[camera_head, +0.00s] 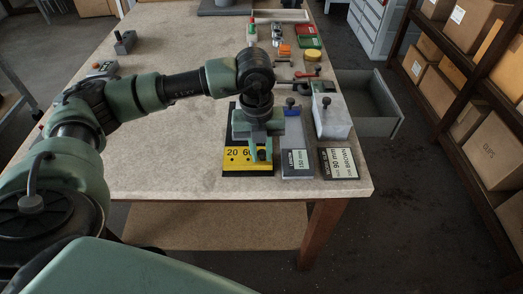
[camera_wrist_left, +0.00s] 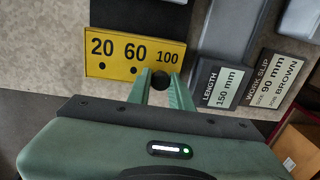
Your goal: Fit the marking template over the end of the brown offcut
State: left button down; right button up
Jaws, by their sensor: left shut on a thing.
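My left gripper (camera_head: 261,155) is over the yellow plate (camera_head: 236,160) marked 20, 60 and 100, near its right end. In the left wrist view its fingers (camera_wrist_left: 161,80) are shut on a small dark round knob (camera_wrist_left: 160,81). The yellow plate (camera_wrist_left: 131,55) has a row of dark holes. I cannot pick out the brown offcut; a dark work slip (camera_head: 339,163) reads 90 mm and BROWN. My right gripper is not in view.
Right of the gripper lie a grey strip (camera_head: 296,148) with a 150 mm label and a pale block (camera_head: 332,122) with a black knob. Behind are a yellow round (camera_head: 313,56), coloured trays and a bottle (camera_head: 251,32). An open drawer (camera_head: 375,105) sticks out right. The left tabletop is mostly clear.

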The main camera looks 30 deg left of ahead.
pick_arm(q)
jog(key=shift+f, duration=0.1)
jog(key=c, duration=1.2)
grip_release()
notch_tip(320, 180, up, 8)
jog(key=shift+s+a+f+b, duration=0.1)
jog(key=shift+s+a+b, duration=0.05)
jog(key=shift+b, duration=0.35)
